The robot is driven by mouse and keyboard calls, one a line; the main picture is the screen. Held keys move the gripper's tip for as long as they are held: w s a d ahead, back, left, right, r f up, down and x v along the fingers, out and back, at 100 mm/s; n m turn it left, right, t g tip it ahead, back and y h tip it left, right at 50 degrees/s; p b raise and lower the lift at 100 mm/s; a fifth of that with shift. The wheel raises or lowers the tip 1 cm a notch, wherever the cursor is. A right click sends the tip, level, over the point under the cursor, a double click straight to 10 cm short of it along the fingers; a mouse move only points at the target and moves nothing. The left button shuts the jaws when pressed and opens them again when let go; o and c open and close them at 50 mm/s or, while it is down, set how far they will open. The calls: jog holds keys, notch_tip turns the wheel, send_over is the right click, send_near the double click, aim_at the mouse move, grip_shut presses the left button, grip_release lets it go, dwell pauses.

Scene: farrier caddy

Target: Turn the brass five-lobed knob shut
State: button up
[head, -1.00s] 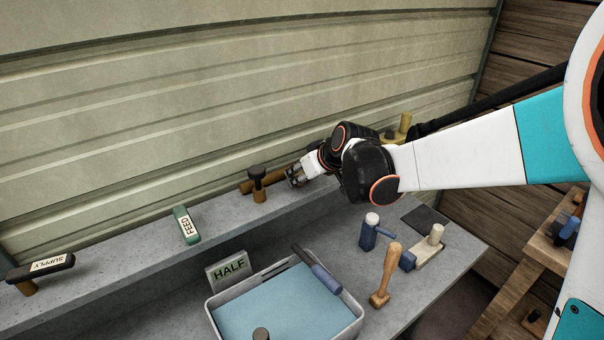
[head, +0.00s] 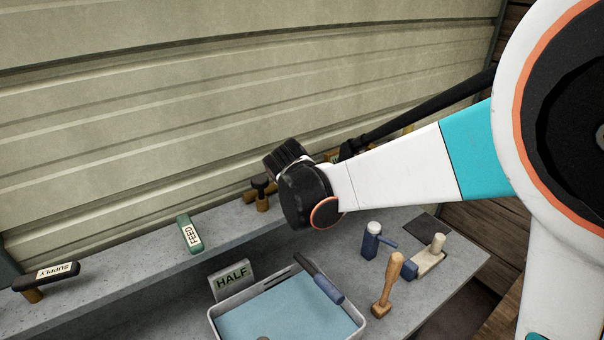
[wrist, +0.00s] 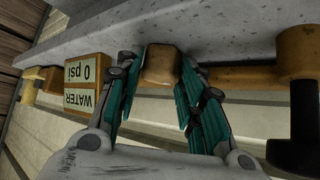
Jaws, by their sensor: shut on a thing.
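The brass knob (wrist: 162,68) shows in the wrist view as a brass-coloured block close under the grey shelf edge; its lobes cannot be made out. My gripper (wrist: 162,58) is shut on it, with one teal-padded finger on each side. In the head view my wrist and arm hide the knob and the fingertips. A brass pipe runs right from the knob in the wrist view to a black-topped valve (wrist: 294,125), which also shows in the head view (head: 261,185), just left of my wrist.
A WATER 0 psi sign (wrist: 82,87) stands left of my fingers. On the shelf are a green FEED handle (head: 190,234) and a black SUPPLY handle (head: 48,275). Below are a HALF sign (head: 231,280), a tray (head: 360,322), a wooden mallet (head: 386,285) and a blue bottle (head: 371,240).

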jog(key=shift+a+m+h, duration=0.2)
jog(key=shift+m+h, duration=0.8)
jog(key=shift+m, duration=0.2)
jog(key=shift+g, duration=0.3)
jog(key=o, duration=1.1)
jog(key=shift+c, duration=0.2)
jog(key=shift+v, duration=4.05)
